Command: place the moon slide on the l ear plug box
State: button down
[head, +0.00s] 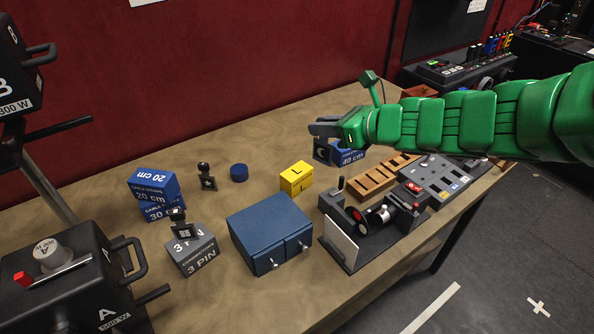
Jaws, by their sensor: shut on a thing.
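The yellow box marked L (296,180), the ear plug box, sits near the middle of the table. My gripper (322,133) reaches in from the right and is shut on a dark slide, the moon slide (322,152), with a pale crescent on its face. The slide is beside the blue 40 cm box (350,157), behind and to the right of the yellow box. I cannot tell whether the slide touches the box or is held above it. The top of the yellow box is bare.
A star slide (208,183) stands left, near a blue disc (239,173). Another slide (184,232) is at the grey 3 PIN box (195,255). A blue cabinet (268,225) and a projector-like device (375,222) stand in front. Blue cable boxes (153,190) are left.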

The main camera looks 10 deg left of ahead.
jog(key=s+a+r+g, duration=0.1)
jog(key=s+a, duration=0.1)
jog(key=s, duration=0.1)
jog(key=w+a+f, duration=0.3)
jog(key=w+f, duration=0.3)
jog(key=w+a+f, duration=0.2)
jog(key=w+f, duration=0.4)
jog(key=f, duration=0.1)
jog(key=shift+w+a+n, duration=0.15)
jog(key=shift+a+n, duration=0.25)
dwell(0.4)
jog(key=shift+f, duration=0.15)
jog(key=c, duration=1)
grip_release()
jog(key=shift+v, duration=6.1)
